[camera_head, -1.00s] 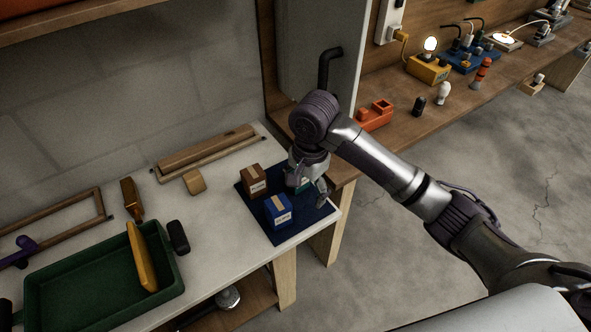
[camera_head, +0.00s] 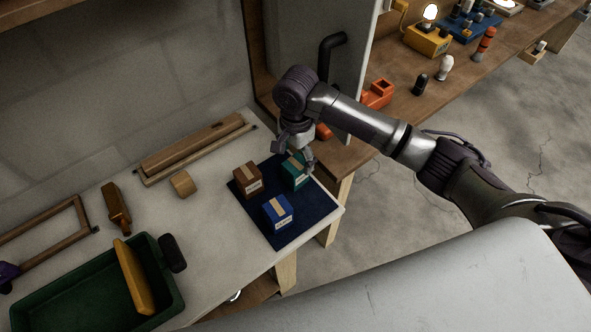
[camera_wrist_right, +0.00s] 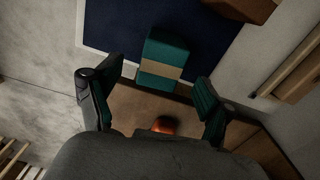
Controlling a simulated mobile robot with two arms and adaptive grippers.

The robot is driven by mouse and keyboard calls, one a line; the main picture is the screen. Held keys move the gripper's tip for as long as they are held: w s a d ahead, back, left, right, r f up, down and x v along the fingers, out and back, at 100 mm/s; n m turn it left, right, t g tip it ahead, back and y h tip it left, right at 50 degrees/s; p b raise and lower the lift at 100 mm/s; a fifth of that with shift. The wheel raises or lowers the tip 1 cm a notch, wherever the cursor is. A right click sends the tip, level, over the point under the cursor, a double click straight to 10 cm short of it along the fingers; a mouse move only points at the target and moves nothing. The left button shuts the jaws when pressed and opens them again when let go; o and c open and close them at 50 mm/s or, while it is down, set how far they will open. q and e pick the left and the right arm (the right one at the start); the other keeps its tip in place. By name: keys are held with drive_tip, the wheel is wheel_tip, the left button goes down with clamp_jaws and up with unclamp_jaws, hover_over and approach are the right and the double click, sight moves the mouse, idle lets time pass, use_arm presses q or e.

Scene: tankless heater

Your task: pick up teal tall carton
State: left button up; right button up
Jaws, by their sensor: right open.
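The teal tall carton (camera_head: 294,171) stands on the dark blue mat (camera_head: 285,232) at the right end of the white bench. A tan tape band crosses it. My right gripper (camera_head: 296,157) is open and hangs right at the carton's top, hiding part of it. In the right wrist view the carton (camera_wrist_right: 163,58) lies ahead of the spread fingers of my right gripper (camera_wrist_right: 155,100), roughly centred between them, with nothing held. I cannot tell whether a finger touches it. My left gripper does not show.
A brown carton (camera_head: 247,180) and a blue carton (camera_head: 278,213) stand close by on the mat. A green tray (camera_head: 60,304) with a yellow object (camera_head: 133,276) sits at the left. A grey panel with a black pipe (camera_head: 325,58) rises behind my right gripper.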

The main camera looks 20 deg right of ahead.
sight(296, 163)
drive_tip(key=shift+f, duration=0.65)
wheel_tip(296, 163, down, 5)
drive_tip(key=shift+r, duration=0.2)
drive_tip(key=shift+f, duration=0.3)
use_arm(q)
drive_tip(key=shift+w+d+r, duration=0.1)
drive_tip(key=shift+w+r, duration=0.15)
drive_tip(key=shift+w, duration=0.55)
use_arm(e)
drive_tip(key=c, duration=1.3)
